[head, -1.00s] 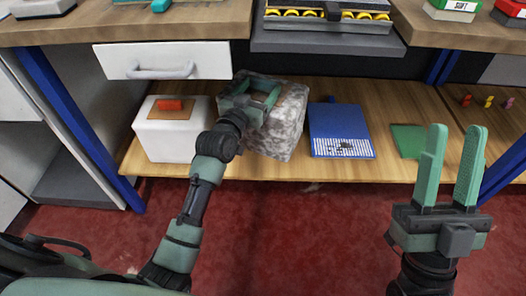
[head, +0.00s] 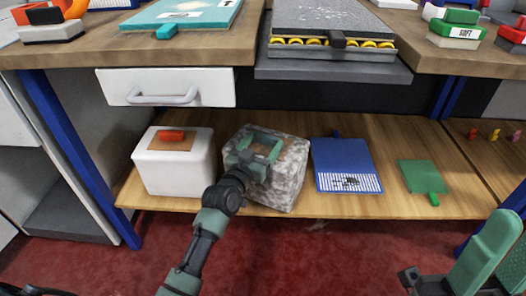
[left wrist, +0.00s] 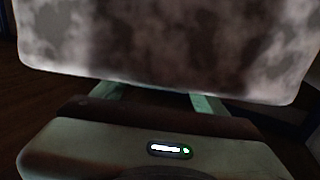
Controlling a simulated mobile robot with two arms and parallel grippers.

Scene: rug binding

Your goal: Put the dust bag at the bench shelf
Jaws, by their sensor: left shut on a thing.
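The dust bag, a grey and white mottled block with a tan patch on top (head: 285,185), is at the bench shelf (head: 395,205), near its front edge. My left gripper (head: 258,150) is shut on the top of the bag. In the left wrist view the bag (left wrist: 170,45) fills the upper part, just beyond the fingers. I cannot tell whether its underside touches the shelf. My right gripper (head: 497,258) is open and empty at the lower right, partly cut off by the picture edge.
On the shelf, a white box with a red knob (head: 175,170) stands left of the bag. A blue dustpan-like tray (head: 342,158) and a green piece (head: 420,176) lie to its right. A drawer (head: 165,87) and the worktop hang above. Small coloured pegs (head: 494,133) stand far right.

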